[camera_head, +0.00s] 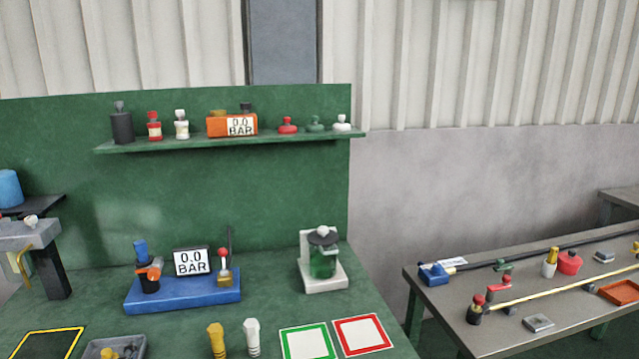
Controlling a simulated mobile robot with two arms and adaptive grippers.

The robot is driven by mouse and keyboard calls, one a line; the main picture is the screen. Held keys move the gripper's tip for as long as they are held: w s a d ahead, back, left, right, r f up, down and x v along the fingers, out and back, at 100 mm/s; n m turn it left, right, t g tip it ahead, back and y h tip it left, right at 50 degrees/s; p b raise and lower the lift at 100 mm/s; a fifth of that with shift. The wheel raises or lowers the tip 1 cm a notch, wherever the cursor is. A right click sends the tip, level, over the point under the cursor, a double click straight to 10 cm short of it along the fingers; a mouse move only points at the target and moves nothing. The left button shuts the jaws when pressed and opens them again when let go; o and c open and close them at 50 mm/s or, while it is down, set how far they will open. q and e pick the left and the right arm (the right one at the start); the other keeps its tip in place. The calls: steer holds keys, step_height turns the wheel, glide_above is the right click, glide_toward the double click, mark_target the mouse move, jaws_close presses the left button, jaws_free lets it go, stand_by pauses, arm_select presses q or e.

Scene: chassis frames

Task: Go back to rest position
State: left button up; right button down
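Neither of my grippers shows in the head view, and I see no part of my arms. The green workbench (190,322) fills the lower left. On it stands a blue base (185,294) with a black bottle-like part, a gauge display (191,261) reading 0.0 BAR and a lever. To its right a green jar-like part (322,262) with a dark top sits in a white stand (325,283). Whether my grippers are open or shut is out of sight.
A green shelf (230,142) on the back panel holds several small parts and an orange gauge (231,126). A green-framed square (307,342) and a red-framed square (362,335) lie at the front. A grey side table (450,310) with several parts stands right, beyond a gap.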

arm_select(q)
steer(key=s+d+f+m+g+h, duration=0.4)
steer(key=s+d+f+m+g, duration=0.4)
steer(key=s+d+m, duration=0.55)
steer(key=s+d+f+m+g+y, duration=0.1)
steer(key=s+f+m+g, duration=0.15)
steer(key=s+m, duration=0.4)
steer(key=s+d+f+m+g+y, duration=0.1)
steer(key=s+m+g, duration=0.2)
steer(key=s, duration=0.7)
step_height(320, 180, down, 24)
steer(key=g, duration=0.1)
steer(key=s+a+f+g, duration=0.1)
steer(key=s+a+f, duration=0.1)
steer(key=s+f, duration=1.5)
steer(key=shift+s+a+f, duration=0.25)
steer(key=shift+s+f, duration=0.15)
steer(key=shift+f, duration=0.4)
